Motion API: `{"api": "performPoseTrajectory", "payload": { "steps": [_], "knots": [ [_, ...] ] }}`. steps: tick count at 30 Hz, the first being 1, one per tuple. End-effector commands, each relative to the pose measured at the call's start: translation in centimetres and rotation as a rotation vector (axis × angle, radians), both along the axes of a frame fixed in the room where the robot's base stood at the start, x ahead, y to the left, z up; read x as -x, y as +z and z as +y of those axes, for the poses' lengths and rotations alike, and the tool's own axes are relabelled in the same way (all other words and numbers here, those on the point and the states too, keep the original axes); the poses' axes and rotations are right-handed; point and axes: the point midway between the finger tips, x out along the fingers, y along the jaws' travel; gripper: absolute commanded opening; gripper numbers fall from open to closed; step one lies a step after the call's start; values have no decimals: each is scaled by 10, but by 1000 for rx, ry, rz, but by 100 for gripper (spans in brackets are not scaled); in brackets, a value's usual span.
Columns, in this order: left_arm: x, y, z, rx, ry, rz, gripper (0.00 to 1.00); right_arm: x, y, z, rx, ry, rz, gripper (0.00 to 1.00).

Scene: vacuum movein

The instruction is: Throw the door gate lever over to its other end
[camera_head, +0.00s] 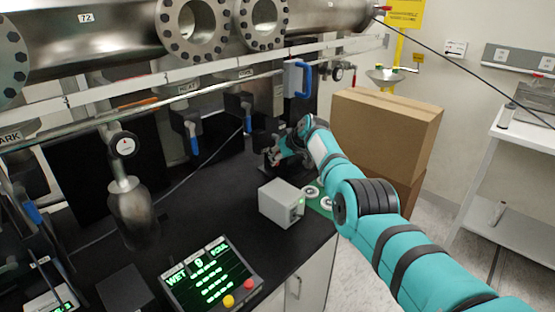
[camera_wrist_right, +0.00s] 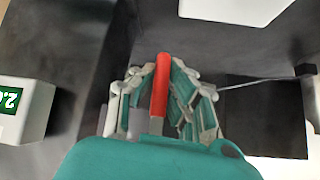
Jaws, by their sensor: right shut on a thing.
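In the right wrist view a lever with a red handle (camera_wrist_right: 161,82) and a pale metal shank stands between the fingers of my right gripper (camera_wrist_right: 160,94). The fingers are closed around the handle from both sides, and its red tip sticks out past them. In the head view my right gripper (camera_head: 284,152) is at the back of the black bench, beside a dark block below the pipework. The lever is hidden there behind the gripper, so which end of its travel it is at cannot be told. My left gripper is out of view.
A grey box (camera_head: 281,203) stands on the bench (camera_head: 205,218) close in front of my right gripper. Blue-handled valves (camera_head: 193,138) hang to the left. A cardboard box (camera_head: 385,135) stands right of my forearm. A display panel (camera_head: 211,277) lies at the front.

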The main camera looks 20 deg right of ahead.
Motion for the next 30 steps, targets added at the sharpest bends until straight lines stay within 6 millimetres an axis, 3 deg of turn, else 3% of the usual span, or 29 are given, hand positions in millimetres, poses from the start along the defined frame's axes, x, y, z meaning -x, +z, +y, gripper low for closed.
{"api": "performPoseTrajectory", "payload": {
  "steps": [1,7,8,14,30],
  "knots": [
    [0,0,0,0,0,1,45,3,-8,7,-10,11,21,0],
    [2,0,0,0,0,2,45,3,-9,8,-10,13,22,0],
    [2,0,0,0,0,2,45,3,-9,8,-10,13,22,11],
    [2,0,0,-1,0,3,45,3,-8,8,-9,13,21,37],
    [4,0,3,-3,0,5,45,2,-2,3,-5,6,9,37]
  ]
}}
